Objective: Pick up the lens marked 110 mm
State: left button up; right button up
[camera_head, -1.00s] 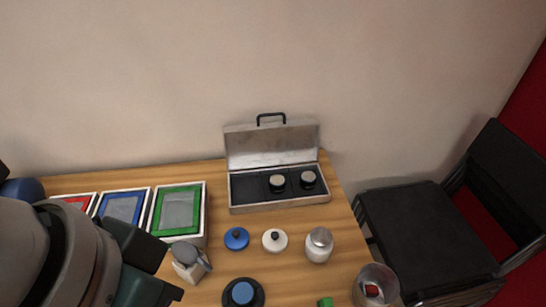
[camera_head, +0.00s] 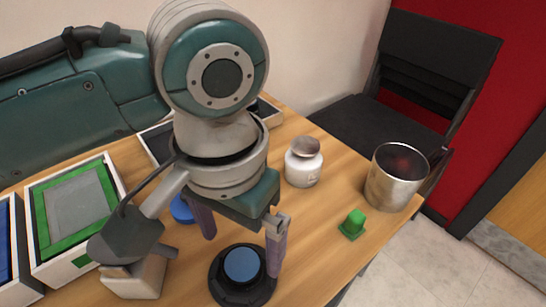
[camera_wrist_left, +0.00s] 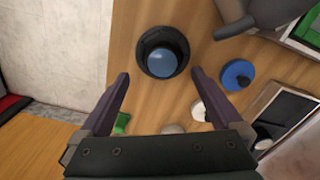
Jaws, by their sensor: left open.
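No marking is readable, so I cannot tell which lens is 110 mm. My left gripper (camera_head: 241,256) is open and empty, pointing down above the front of the table. Its fingers (camera_wrist_left: 160,75) appear either side of and below a black round piece with a blue top (camera_wrist_left: 163,53) in the wrist view. My right gripper is not in view.
The black piece (camera_head: 241,265) stands under my left gripper. A white jar (camera_head: 303,165), a green piece (camera_head: 353,223) and a metal cup (camera_head: 393,180) stand to the right. A green-framed tray (camera_head: 55,222) and a grey-topped white holder (camera_head: 137,277) are left. A black chair (camera_head: 375,122) is beyond the table.

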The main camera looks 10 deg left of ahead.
aim_at(242, 263)
pick_arm(q)
jog(key=f, duration=0.3)
jog(key=f+b, duration=0.1)
jog(key=f, duration=0.2)
jog(key=shift+w+a, duration=0.15)
jog(key=shift+a, duration=0.05)
jog(key=shift+c, duration=0.2)
jog(key=c, duration=1.5)
